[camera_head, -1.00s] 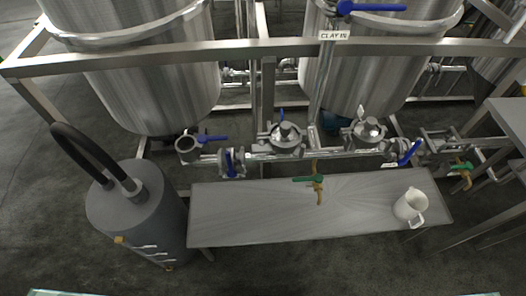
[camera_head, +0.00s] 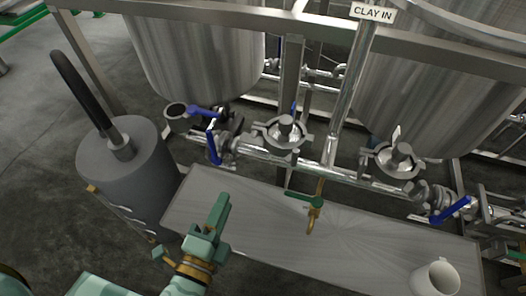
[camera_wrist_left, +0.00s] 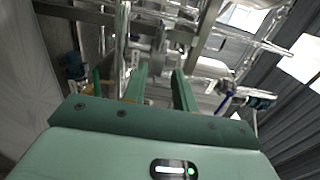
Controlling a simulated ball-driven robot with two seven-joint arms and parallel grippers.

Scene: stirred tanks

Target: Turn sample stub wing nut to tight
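Two steel clamped fittings stand on the pipe run behind the bench in the head view, a left one (camera_head: 283,132) and a right one (camera_head: 395,160). Each has a small upright piece on it that may be a wing nut; I cannot tell which is the sample stub's or how tight it is. A brass tap with a green handle (camera_head: 305,199) hangs below the pipe. My left gripper (camera_head: 220,203) is above the bench's left part, apart from the fittings. In the left wrist view its two green fingers (camera_wrist_left: 160,72) are spread, with nothing between them. My right gripper is not in view.
The steel bench (camera_head: 270,228) is mostly clear, with a white jug (camera_head: 437,279) at its right end. A grey cylinder with a black hose (camera_head: 118,170) stands left. Blue valve handles (camera_head: 213,146) stick out along the pipe. A frame rail (camera_head: 225,17) crosses above.

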